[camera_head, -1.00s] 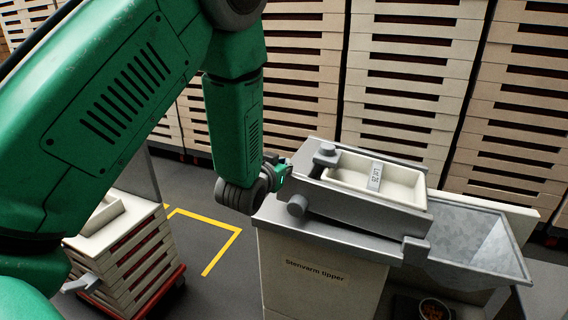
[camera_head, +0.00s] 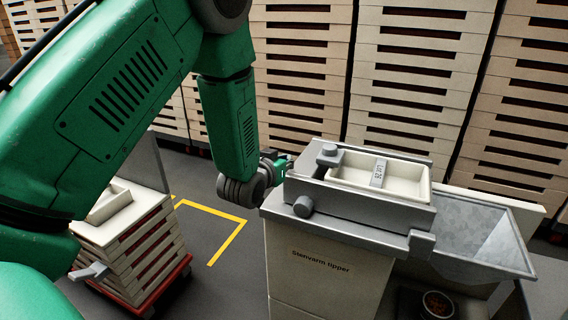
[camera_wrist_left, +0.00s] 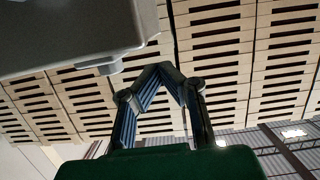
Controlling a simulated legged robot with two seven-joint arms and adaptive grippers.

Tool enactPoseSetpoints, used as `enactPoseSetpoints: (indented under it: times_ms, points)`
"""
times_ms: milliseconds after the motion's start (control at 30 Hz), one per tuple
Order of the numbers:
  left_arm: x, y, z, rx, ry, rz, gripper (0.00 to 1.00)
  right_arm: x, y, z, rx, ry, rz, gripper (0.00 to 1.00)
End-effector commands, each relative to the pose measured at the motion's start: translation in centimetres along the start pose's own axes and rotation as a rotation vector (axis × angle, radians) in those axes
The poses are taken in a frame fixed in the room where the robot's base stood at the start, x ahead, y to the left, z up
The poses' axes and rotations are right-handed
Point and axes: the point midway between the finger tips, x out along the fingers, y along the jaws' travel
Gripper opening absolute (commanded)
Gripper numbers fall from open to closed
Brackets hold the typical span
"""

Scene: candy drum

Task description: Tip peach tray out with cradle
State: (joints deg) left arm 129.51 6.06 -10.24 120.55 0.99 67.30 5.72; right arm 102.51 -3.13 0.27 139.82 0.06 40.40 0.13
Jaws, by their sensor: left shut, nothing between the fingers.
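A cream tray (camera_head: 347,176) with a label strip sits in the grey cradle (camera_head: 365,208) on top of the Stenvarm tipper (camera_head: 318,280). A grey knob clamp (camera_head: 329,152) overlaps the tray's left end. The cradle looks roughly level. A grey part of the tipper (camera_wrist_left: 70,35) is at upper left there. My right gripper is not in view.
Stacked trays (camera_head: 130,245) stand on a red dolly at left. Tall tray stacks (camera_head: 420,70) line the back. A yellow floor line (camera_head: 226,243) crosses open floor.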

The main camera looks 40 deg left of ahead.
Motion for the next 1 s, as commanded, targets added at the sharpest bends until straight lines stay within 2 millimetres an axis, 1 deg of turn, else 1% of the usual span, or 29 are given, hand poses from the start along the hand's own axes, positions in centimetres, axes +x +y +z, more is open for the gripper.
enactPoseSetpoints:
  times_ms: [33,100,300,400,500,633,1000]
  points:
    - [0.0,0.2,-2.2,0.000,0.009,0.001,0.00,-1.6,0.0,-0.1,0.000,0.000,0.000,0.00]
    - [-2.0,0.2,-1.4,0.000,0.005,0.000,0.00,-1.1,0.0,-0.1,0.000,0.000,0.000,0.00]
    - [-6.3,0.2,-1.4,0.000,0.009,0.001,0.00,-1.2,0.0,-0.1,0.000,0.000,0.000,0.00]
    - [-8.0,0.2,-1.4,0.000,0.010,0.001,0.00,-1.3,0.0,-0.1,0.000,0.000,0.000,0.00]
    - [-9.1,0.2,-1.5,0.000,0.014,0.001,0.00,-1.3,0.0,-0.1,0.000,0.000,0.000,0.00]
    - [-9.7,0.2,-1.5,0.000,0.014,0.001,0.00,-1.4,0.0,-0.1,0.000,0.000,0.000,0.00]
    - [-9.8,0.2,-1.6,0.000,0.016,0.001,0.00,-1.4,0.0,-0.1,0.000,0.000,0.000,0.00]
